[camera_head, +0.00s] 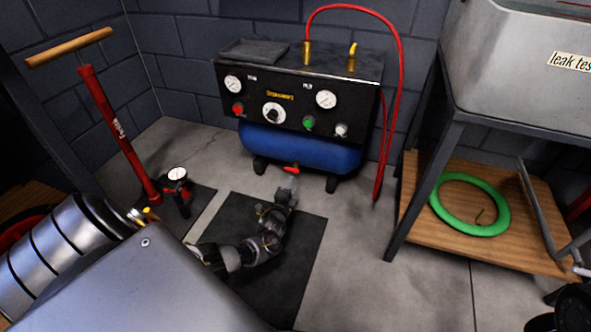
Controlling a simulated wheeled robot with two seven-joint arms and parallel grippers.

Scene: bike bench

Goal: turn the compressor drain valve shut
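The compressor (300,100) stands against the back wall, with a black gauge panel above a blue tank (300,147). The drain valve's small red handle (291,170) shows under the front of the tank, near its middle. A pale, hazy patch lies just below the handle. My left gripper (288,186) reaches up from the lower left, close below the red handle. Its fingertips are small and blurred in the haze, so I cannot tell whether they touch the handle or how far apart they are.
A red floor pump (117,135) stands at the left. A red hose (402,80) loops down the compressor's right side. A steel-legged stand with a wooden shelf (415,210) holds a green ring (436,205). A dark mat (300,250) lies beneath my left arm.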

